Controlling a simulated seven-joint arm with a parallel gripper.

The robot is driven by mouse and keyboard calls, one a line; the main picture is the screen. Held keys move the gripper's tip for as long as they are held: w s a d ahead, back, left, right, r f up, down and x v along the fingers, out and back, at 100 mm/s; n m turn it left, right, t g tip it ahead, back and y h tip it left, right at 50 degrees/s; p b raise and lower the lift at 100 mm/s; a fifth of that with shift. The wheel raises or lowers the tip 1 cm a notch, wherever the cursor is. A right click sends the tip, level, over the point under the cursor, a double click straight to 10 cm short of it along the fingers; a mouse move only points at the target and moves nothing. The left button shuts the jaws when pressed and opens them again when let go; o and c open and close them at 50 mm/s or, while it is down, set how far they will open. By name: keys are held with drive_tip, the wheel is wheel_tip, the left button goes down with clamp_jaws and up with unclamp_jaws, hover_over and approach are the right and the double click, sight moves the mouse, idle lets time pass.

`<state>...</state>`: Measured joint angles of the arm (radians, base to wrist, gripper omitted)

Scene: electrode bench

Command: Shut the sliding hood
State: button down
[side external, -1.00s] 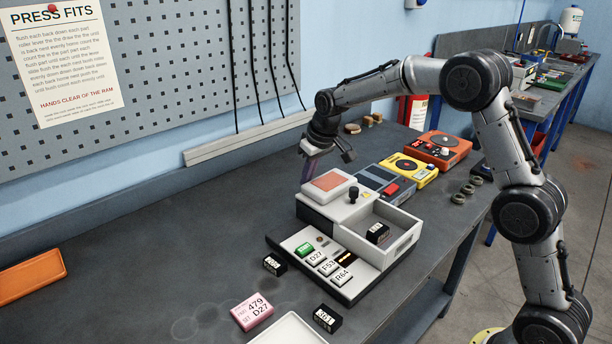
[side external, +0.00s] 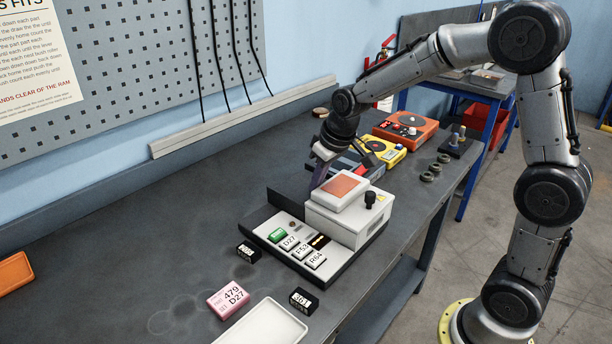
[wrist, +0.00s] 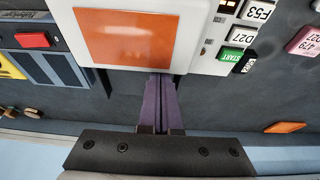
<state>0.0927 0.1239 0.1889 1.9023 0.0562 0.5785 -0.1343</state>
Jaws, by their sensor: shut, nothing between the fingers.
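The sliding hood (side external: 328,222) is a pale box with an orange window (side external: 343,186) and a black knob (side external: 370,199). It sits on the right part of the button-panel device (side external: 318,275), over where the open bay was; the bay's inside is hidden. My gripper (side external: 314,188) is shut and empty, with its purple fingers at the hood's back left side. In the wrist view the gripper (wrist: 160,78) has its fingertips at the edge of the hood (wrist: 197,40), seemingly against it.
A yellow device (side external: 383,151) and an orange device (side external: 405,130) stand behind. Small black blocks (side external: 249,252) (side external: 303,301), a pink block (side external: 228,300) and a white tray (side external: 265,326) lie in front. The bench's left side is mostly clear.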

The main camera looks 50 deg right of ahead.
drive_tip(key=shift+s+f, duration=0.25)
drive_tip(key=shift+s, duration=0.25)
drive_tip(key=w+r, duration=0.2)
drive_tip(key=w, duration=0.3)
drive_tip(key=s+a+r+t, duration=0.1)
drive_tip(key=s+r, duration=0.5)
drive_tip(key=r, duration=0.7)
drive_tip(key=s+a+r+t, duration=0.1)
drive_tip(key=s+a+r, duration=0.1)
drive_tip(key=s, duration=0.9)
drive_tip(key=s+f, duration=0.8)
drive_tip(key=s, duration=0.5)
drive_tip(key=shift+s+a+f, duration=0.15)
drive_tip(key=shift+s+f, duration=0.1)
drive_tip(key=shift+s, duration=0.1)
drive_tip(key=shift+s, duration=0.1)
